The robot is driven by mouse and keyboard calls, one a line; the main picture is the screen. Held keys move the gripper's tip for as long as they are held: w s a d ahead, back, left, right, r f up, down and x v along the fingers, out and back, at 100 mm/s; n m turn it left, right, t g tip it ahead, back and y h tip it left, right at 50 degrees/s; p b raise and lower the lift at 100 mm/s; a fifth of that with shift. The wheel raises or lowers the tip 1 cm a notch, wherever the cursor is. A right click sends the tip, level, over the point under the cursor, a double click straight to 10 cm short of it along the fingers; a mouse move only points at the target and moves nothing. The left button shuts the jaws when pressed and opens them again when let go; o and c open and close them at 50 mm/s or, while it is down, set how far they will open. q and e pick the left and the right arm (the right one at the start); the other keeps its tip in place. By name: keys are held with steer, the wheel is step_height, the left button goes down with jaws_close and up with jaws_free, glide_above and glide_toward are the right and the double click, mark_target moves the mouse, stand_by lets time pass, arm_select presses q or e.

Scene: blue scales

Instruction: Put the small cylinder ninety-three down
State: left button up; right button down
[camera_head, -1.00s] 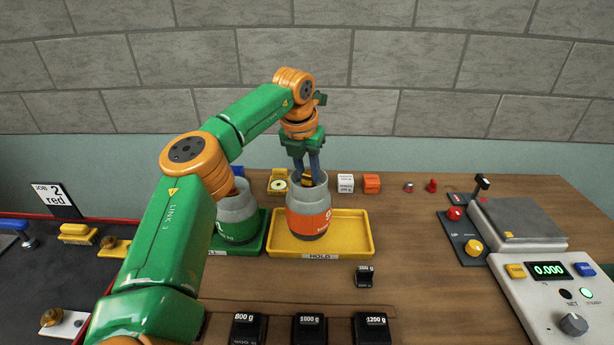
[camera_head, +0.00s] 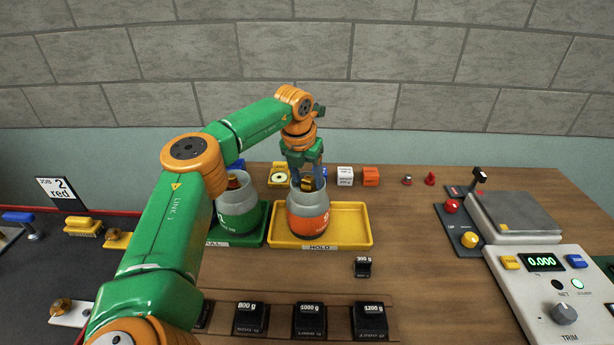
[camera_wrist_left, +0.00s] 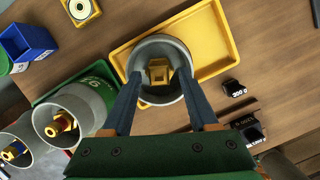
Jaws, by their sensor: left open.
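The small cylinder (camera_head: 308,222) is a grey canister with an orange band, on which a white "9" shows in part. It stands upright on the yellow tray (camera_head: 358,226) marked HOLD. In the left wrist view the cylinder (camera_wrist_left: 146,51) is seen from above, with a brass-coloured piece (camera_wrist_left: 158,72) in its open mouth. My left gripper (camera_head: 307,182) is open above the cylinder, with its blue-grey fingers at opposite sides of the mouth. I cannot tell whether the fingertips touch the rim. My right gripper is not in view.
A green-banded canister (camera_head: 237,221) stands on a green tray (camera_head: 262,222), close to the left. Black weights (camera_head: 310,320) line the front, and a small weight (camera_head: 363,268) lies behind them. A scale (camera_head: 515,215) stands right. The table between is clear.

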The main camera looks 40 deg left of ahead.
arm_select(q)
steer(key=shift+r, duration=0.1)
steer(key=shift+r, duration=0.2)
steer(key=b+v, duration=0.1)
steer(key=v, duration=1)
steer(key=shift+r+b, duration=0.25)
steer(key=shift+b, duration=0.05)
steer(key=shift+s, duration=0.1)
